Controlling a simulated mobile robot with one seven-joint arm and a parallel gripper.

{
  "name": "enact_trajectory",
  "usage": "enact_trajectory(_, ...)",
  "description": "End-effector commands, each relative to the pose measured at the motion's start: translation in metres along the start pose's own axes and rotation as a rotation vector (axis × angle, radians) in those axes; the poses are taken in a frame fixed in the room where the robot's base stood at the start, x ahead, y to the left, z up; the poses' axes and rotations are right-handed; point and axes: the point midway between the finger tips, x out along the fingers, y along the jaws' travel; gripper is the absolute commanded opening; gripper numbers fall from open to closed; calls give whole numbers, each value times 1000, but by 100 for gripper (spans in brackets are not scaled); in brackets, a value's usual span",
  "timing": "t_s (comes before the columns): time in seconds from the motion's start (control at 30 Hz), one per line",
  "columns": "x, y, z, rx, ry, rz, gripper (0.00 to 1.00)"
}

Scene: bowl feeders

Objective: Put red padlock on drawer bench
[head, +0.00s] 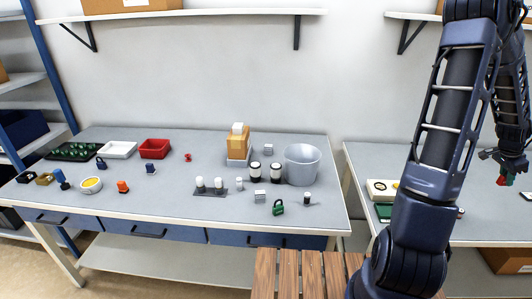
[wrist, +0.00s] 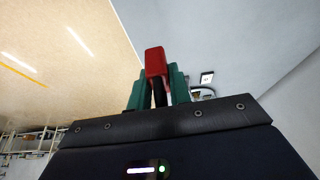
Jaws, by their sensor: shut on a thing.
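My gripper (head: 503,174) is at the far right of the head view, raised above the right-hand table and far from the drawer bench. It is shut on the red padlock (head: 501,181), of which only a small red part shows there. In the wrist view the red padlock (wrist: 155,62) stands between the green fingers (wrist: 156,95) of my gripper, with a dark part below the red. The drawer bench (head: 150,206) has a grey top and blue drawers, and stands at the left and centre of the head view.
On the bench are a green padlock (head: 278,208), a dark blue padlock (head: 101,163), a red tray (head: 154,149), a white tray (head: 117,150) and a grey bucket (head: 302,165). Its front middle has clear patches. A wooden slatted surface (head: 288,275) stands before its right end.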

Motion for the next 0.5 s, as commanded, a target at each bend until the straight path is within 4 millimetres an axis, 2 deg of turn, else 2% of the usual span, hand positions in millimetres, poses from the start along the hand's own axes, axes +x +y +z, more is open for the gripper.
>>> enact_trajectory(0.27, -15, -50, 38, 5, 1, 4, 0)
enact_trajectory(0.5, -33, -94, 80, 21, 1, 10, 0)
